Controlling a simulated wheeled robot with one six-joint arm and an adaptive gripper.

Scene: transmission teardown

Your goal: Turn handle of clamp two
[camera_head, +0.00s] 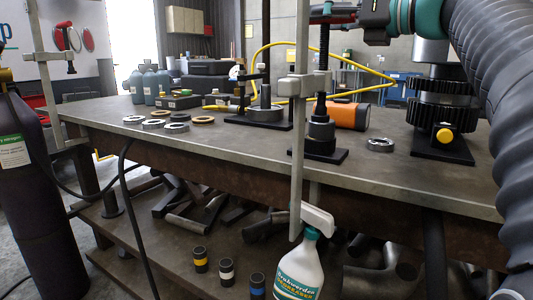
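A steel bar clamp (299,130) stands upright at the front edge of the workbench, in the middle of the head view. Its dark threaded spindle (323,55) rises to the right of the bar, above a black cylindrical part (320,132) on a dark plate. My gripper (322,14) is at the top edge of the view, at the upper end of this spindle. The clamp's handle is not clearly visible there, and the finger gap cannot be made out. A second bar clamp (47,80) stands at the bench's left end. Which one is clamp two is not marked.
The workbench (240,160) carries several metal rings at left, an orange cylinder (349,115), a gear stack (440,105) at right and a yellow hose (268,46) behind. A spray bottle (301,270) is below the bench front. A dark gas cylinder (35,180) stands at left.

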